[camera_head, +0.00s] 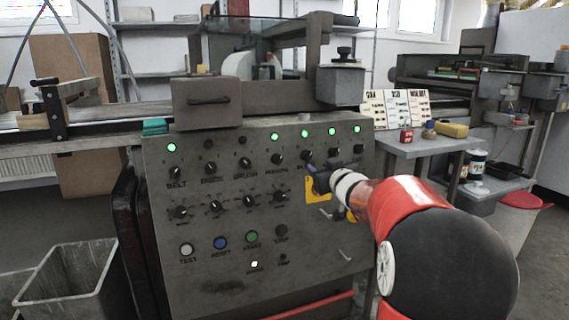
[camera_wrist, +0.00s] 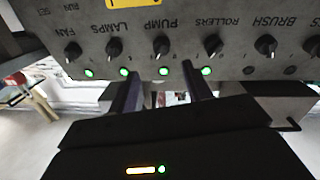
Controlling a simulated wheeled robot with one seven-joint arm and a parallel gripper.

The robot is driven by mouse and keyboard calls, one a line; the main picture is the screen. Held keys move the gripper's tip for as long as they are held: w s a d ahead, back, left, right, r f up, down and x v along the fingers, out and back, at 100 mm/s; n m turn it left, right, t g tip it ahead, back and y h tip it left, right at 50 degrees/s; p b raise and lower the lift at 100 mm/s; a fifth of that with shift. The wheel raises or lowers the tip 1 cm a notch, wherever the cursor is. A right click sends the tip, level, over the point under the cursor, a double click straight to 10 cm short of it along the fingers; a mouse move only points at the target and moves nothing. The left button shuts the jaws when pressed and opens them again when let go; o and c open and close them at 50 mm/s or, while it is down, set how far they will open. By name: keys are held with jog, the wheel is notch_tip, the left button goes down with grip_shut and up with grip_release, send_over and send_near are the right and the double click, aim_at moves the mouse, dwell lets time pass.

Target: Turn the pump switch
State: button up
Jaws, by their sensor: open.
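The pump switch (camera_wrist: 161,46) is a small black rotary knob in the top row of the grey control panel, with the PUMP label beside it and a lit green lamp on its other side. In the head view the pump switch (camera_head: 306,156) sits just above and left of my gripper (camera_head: 317,180). In the wrist view my gripper (camera_wrist: 161,85) is open and empty. Its two fingers point at the panel, one on either side of the pump switch's column, with the tips short of the knob. Whether they touch the panel cannot be told.
The rollers knob (camera_wrist: 212,43) and lamps knob (camera_wrist: 114,47) flank the pump switch closely. A yellow plate (camera_head: 318,192) lies behind my gripper. A grey box (camera_head: 341,84) overhangs the panel's top right. A side table (camera_head: 420,148) with cards and small containers stands right.

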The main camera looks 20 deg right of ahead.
aim_at(310, 157)
jog(key=shift+n+y, duration=0.3)
jog(key=shift+y, duration=0.2)
jog(key=w, duration=0.9)
jog(key=shift+w+d+f, duration=0.15)
jog(key=shift+d+f, duration=0.05)
jog(key=shift+f, duration=0.05)
jog(key=c, duration=1)
jog(key=shift+o, duration=0.2)
jog(key=n+y+p, duration=0.1)
jog(key=n, duration=0.2)
jog(key=n+p, duration=0.1)
jog(key=n, duration=0.3)
jog(key=shift+d+r+y, duration=0.1)
jog(key=shift+y, duration=0.3)
jog(key=n+y, duration=0.1)
jog(key=n, duration=0.5)
jog(key=shift+d+n+p, duration=0.1)
jog(key=shift+n+p, duration=0.2)
jog(key=shift+p, duration=0.1)
jog(key=shift+g, duration=0.3)
